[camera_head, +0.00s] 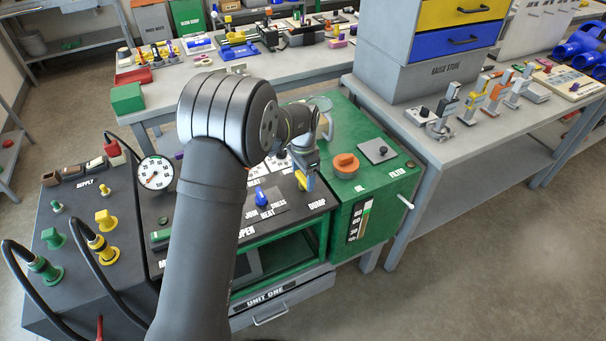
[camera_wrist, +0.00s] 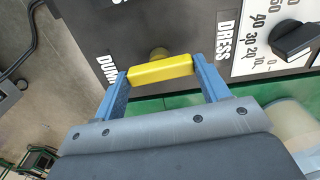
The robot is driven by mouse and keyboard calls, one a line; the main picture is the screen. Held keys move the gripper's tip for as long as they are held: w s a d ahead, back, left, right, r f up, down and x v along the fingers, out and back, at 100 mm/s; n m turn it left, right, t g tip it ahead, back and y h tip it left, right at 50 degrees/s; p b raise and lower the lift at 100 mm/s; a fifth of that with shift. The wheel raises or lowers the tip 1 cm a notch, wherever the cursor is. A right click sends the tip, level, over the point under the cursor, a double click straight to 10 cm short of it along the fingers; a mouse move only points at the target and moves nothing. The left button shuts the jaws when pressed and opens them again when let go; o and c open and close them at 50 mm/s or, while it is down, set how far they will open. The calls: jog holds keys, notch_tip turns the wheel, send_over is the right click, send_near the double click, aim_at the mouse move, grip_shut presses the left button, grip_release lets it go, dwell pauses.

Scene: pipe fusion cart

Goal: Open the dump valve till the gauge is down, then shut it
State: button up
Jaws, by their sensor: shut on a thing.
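The dump valve's yellow handle (camera_wrist: 160,70) sits between the two blue fingers of my gripper (camera_wrist: 163,84) in the wrist view. The fingers are shut on it, one at each end. A brass stem shows behind the handle, and the DUMP label is at its left. In the head view my gripper (camera_head: 306,178) is at the right end of the black panel, above the DUMP label, with a bit of the yellow handle (camera_head: 301,181) visible. The round white pressure gauge (camera_head: 156,173) stands at the panel's left. Its needle is too small to read surely.
A blue selector knob (camera_head: 262,195) is left of the dump valve. An orange cap (camera_head: 345,164) is on the green tank (camera_head: 385,185) to the right. Hoses (camera_head: 95,265) and a supply panel stand at the left. A black dial knob (camera_wrist: 297,41) is near my gripper.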

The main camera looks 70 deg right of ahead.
aim_at(303, 177)
jog(key=o, duration=1)
notch_tip(303, 177, up, 18)
jog(key=shift+f, duration=0.25)
jog(key=shift+f, duration=0.1)
notch_tip(303, 177, down, 17)
jog(key=shift+f, duration=0.2)
dwell(0.4)
jog(key=shift+r, duration=0.15)
